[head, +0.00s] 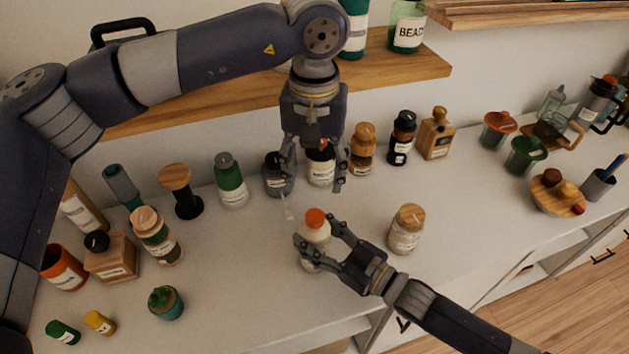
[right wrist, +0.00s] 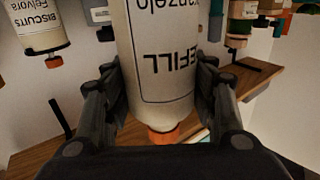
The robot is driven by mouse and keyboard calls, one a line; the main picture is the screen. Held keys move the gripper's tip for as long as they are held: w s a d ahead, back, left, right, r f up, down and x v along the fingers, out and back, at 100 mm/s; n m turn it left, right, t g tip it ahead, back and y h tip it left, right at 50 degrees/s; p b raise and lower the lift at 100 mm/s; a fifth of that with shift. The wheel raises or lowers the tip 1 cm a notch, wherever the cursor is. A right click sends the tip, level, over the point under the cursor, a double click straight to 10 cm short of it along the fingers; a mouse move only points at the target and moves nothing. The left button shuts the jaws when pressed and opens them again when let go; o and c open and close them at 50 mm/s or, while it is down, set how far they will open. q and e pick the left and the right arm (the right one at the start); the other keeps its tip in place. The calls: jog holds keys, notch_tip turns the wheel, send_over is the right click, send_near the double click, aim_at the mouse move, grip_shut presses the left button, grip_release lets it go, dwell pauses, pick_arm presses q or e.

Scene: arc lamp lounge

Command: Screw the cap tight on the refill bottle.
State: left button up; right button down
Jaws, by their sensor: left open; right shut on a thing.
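The refill bottle (head: 313,241) is white with an orange cap (head: 315,217) on top and stands near the middle of the counter. In the right wrist view the bottle (right wrist: 165,60) appears upside down, its label partly reading "REFILL", with the orange cap (right wrist: 163,136) at the lower end. My right gripper (head: 316,238) is shut on the bottle's body from the right. My left gripper (head: 314,187) is open and points down, above and behind the cap, apart from it. How tight the cap sits cannot be told.
A wooden-lidded jar (head: 405,230) stands right of the bottle. Several jars and bottles line the wall behind, including a green bottle (head: 231,182) and an amber jar (head: 362,150). The counter (head: 240,270) left of the bottle is clear.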

jog(key=c, duration=0.6)
grip_release()
jog(key=v, duration=1.2)
jog(key=shift+s, duration=0.1)
